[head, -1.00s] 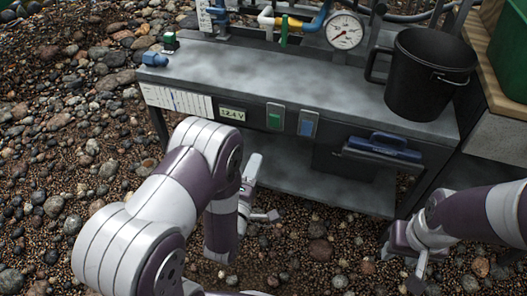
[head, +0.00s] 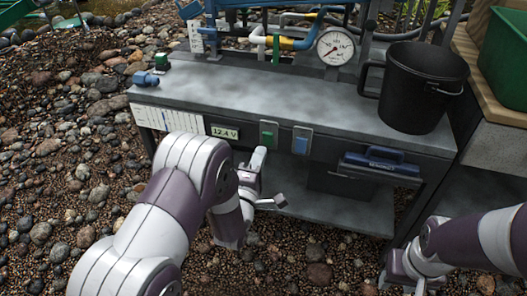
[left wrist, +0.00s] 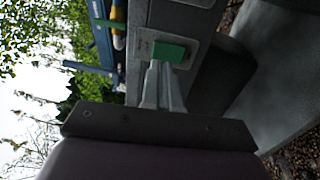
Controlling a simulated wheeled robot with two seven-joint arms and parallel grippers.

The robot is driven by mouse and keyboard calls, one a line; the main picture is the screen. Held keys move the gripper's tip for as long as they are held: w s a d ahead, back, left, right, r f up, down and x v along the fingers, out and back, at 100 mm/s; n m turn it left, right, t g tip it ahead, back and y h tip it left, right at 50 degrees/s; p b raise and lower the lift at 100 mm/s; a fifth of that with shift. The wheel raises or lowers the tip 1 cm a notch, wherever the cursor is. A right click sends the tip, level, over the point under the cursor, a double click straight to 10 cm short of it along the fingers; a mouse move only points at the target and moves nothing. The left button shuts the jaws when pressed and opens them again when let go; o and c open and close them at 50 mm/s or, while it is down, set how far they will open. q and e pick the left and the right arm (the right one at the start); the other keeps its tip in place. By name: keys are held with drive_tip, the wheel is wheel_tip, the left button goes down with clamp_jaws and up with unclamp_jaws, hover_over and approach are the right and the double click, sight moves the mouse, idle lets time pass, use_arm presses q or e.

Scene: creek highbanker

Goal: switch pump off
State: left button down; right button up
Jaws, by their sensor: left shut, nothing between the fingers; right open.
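The bench front panel (head: 345,150) carries a green rocker switch (head: 268,134) in a grey plate, with a blue switch (head: 301,139) to its right. My left gripper (head: 259,157) is shut and empty, just below the green switch. In the left wrist view, the shut fingertips (left wrist: 160,72) are very close to the green switch (left wrist: 168,52); I cannot tell whether they touch. The pump itself is not clearly seen. My right gripper (head: 402,282) is low at the right, in front of the bench, open and empty.
A display (head: 225,132) reads 12.4 V. A pressure gauge (head: 335,47) and pipes stand at the back of the bench top (head: 270,95). A black bucket (head: 418,88) stands at its right. A blue-handled object (head: 382,158) is at the front right. Pebbly ground lies around.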

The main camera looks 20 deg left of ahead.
sight(267, 137)
use_arm(q)
drive_tip(key=shift+w+r+b, duration=0.15)
drive_tip(key=shift+w+b, duration=0.25)
drive_tip(key=shift+w, duration=0.6)
drive_tip(key=shift+w+r+b, duration=0.1)
drive_tip(key=shift+w+b, duration=0.25)
drive_tip(key=shift+w, duration=0.6)
